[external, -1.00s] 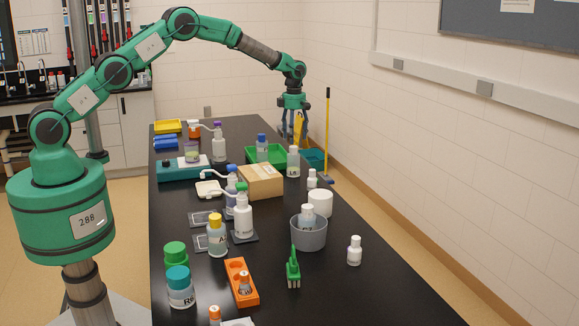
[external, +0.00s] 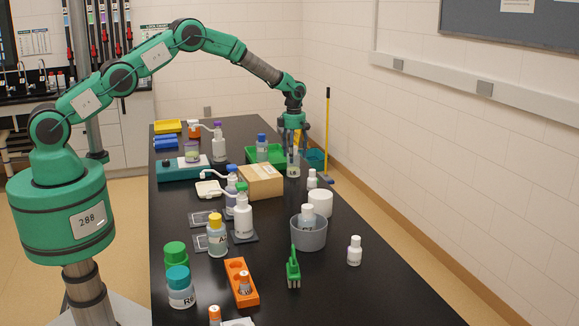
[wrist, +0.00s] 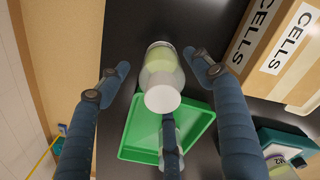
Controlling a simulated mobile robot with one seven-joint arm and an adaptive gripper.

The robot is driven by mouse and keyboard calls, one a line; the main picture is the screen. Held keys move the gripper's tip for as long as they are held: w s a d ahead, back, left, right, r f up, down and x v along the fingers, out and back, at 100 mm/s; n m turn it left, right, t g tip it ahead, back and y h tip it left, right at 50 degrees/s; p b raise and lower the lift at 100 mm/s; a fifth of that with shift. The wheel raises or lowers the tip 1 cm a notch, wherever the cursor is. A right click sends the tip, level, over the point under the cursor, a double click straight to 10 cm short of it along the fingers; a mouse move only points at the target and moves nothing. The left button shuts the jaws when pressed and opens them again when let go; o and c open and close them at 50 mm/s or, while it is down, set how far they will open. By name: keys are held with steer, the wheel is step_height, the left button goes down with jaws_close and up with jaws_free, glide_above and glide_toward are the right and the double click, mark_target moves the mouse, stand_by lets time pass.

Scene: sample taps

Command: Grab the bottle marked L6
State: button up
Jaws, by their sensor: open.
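A white-capped bottle (external: 293,170) stands upright on the black bench beside the green tray. Its label is partly covered by my fingers now, and I cannot read its full mark. In the wrist view the same bottle (wrist: 163,72), with pale greenish contents, lies between my spread fingers, its white cap facing the camera. My gripper (external: 294,147) is open above and around the bottle's top, pointing down. In the wrist view my gripper (wrist: 162,63) shows a gap on both sides of the bottle, and it holds nothing.
The green tray (wrist: 138,143) is close beside the bottle, with a blue-capped bottle (external: 262,143) in it. A cardboard CELLS box (external: 262,183) stands nearby. A small white bottle (external: 312,178) and a white cylinder (external: 320,202) stand nearer the camera. The bench's right edge is close.

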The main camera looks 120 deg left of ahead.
steer(key=shift+f, duration=0.15)
steer(key=shift+d+f, duration=0.15)
steer(key=shift+f, duration=2.35)
steer(key=shift+c, duration=0.2)
steer(key=c, duration=1.2)
